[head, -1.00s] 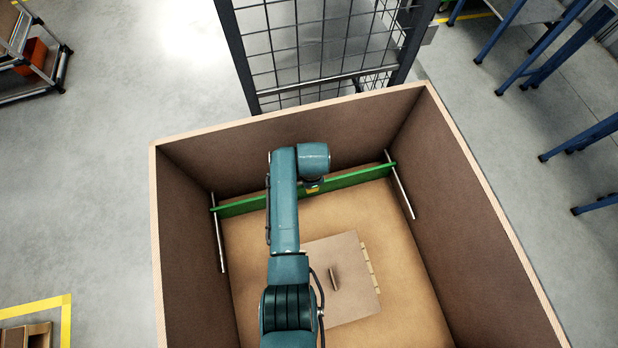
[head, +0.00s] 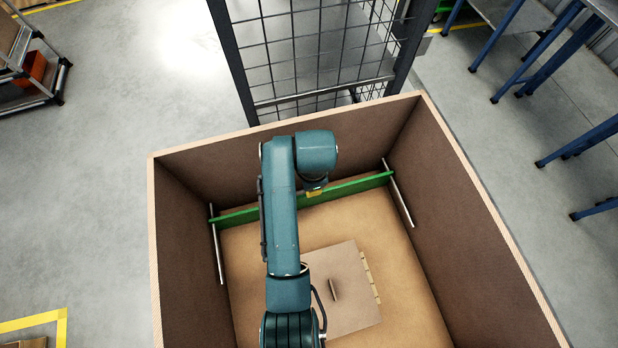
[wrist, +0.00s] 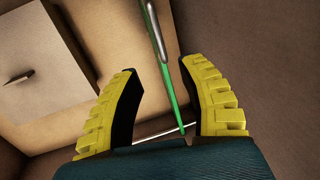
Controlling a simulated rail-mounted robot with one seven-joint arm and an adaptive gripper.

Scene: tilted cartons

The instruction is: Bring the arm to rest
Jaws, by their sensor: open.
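My gripper (wrist: 162,105) shows in the wrist view with its two yellow, black-lined fingers spread apart and nothing between them. In the head view my teal arm reaches over the open carton (head: 205,141), and the gripper is mostly hidden below the wrist, with a bit of yellow showing near the green bar. The green bar (head: 350,187) spans the carton near its far wall. It also shows behind the fingers in the wrist view (wrist: 164,62). I cannot tell how far the gripper is from the bar.
A flat cardboard piece (head: 345,275) with a small upright tab lies on the carton floor. Metal rods (head: 398,192) run along both side walls. A mesh fence (head: 320,60) stands behind the carton, and blue-legged tables (head: 500,55) stand at the right.

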